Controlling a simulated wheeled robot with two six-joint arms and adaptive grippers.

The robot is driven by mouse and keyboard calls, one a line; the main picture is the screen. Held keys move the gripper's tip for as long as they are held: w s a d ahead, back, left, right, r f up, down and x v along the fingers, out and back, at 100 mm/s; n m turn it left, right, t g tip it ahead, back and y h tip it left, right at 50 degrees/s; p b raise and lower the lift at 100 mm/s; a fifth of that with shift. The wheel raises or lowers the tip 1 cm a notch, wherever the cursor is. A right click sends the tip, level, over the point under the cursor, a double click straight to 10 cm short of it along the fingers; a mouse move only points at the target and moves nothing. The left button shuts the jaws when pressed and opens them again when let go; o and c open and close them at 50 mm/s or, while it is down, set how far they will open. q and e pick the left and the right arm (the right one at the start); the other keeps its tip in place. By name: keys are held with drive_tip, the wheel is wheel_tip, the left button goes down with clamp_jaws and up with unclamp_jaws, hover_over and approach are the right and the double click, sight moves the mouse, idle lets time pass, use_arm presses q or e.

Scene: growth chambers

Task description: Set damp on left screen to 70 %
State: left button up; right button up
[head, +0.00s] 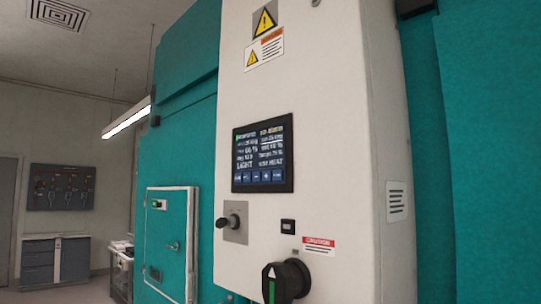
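One screen (262,156) shows in the head view, a dark panel on the front of a white control cabinet (329,107). It carries two columns of small white text and a row of blue buttons (259,177) along its bottom edge. A line in the left column seems to read about 66 %, but the text is too small to be sure, and I cannot make out which line is damp. Neither of my grippers is in view.
Below the screen are a small lever switch (232,221), a small black square part (288,226) and a large black rotary knob (286,281) that stick out from the cabinet. A teal chamber door (169,245) is at left. Grey drawers (54,262) stand far back left.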

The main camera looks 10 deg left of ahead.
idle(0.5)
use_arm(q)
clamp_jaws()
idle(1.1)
